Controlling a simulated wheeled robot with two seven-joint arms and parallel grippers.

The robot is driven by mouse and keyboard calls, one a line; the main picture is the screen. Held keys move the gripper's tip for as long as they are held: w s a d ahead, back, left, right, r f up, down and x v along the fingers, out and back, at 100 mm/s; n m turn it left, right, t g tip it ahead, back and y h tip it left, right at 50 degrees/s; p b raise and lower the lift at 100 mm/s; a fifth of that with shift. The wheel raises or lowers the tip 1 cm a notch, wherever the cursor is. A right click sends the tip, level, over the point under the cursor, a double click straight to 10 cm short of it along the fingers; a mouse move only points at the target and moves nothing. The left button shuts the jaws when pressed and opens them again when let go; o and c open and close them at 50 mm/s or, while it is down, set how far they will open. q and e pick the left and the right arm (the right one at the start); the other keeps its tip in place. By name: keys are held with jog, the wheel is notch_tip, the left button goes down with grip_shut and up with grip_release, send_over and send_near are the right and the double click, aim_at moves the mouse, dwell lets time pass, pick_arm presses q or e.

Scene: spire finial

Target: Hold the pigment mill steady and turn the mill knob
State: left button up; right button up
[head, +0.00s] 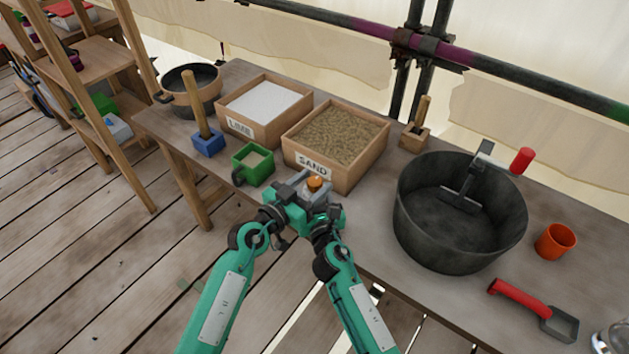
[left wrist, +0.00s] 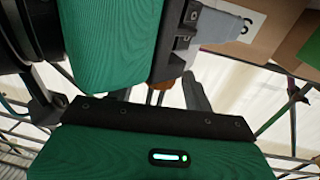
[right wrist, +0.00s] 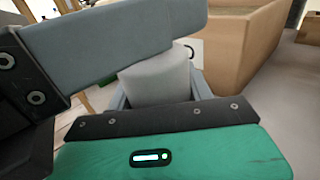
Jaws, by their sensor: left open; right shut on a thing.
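The pigment mill (head: 317,196) is a small grey body with an orange-brown mill knob (head: 315,183) on top, at the table's front edge below the sand box. My right gripper (head: 323,206) is shut on the mill's body; the grey body (right wrist: 158,82) shows between its fingers in the right wrist view. My left gripper (head: 298,187) is open beside the knob. In the left wrist view a small sliver of the knob (left wrist: 154,97) shows by the fingers; the rest is hidden. I cannot tell whether the fingers touch it.
The sand box (head: 335,140) and lime box (head: 262,108) stand just behind. A green mug (head: 252,164) and a blue block with a wooden handle (head: 208,142) are to the left. A big black tub (head: 460,225), an orange cup (head: 555,241) and a red-handled scoop (head: 535,310) are right.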

pick_arm(q)
jog(key=shift+w+d, duration=0.35)
jog(key=shift+w, duration=0.05)
jog(key=c, duration=1)
jog(key=shift+o, duration=0.2)
